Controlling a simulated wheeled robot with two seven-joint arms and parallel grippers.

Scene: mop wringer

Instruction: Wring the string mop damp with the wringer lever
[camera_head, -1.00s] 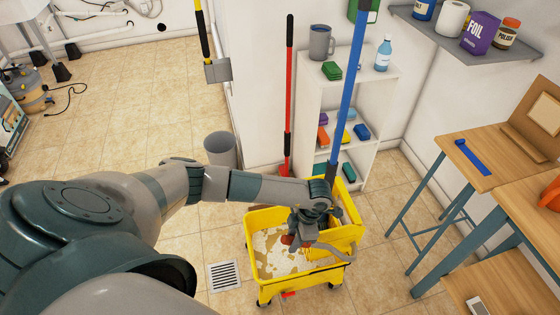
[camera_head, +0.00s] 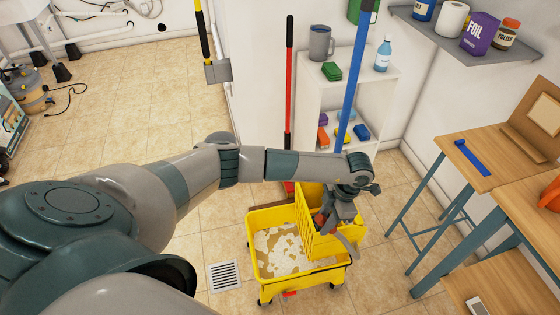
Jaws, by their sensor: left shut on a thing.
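The yellow wringer (camera_head: 309,242), with a slotted wall, stands at the right part of the yellow mop bucket (camera_head: 265,293) and looks raised and tilted. My left gripper (camera_head: 325,222) is shut at the wringer, on what looks like the red-gripped lever; its jaws partly hide the contact. A curved grey bar (camera_head: 348,244) shows just right of the gripper. The mop's blue handle (camera_head: 354,80) stands upright behind my left forearm. The mop's head and lower end are hidden by my arm and the wringer. My right gripper is not in view.
Murky water (camera_head: 277,250) shows in the bucket. A red-handled pole (camera_head: 289,90) leans beside the white shelf (camera_head: 310,92). A wooden table (camera_head: 467,165) stands at the right. A floor drain (camera_head: 224,275) lies left of the bucket. The tiled floor at the left is mostly clear.

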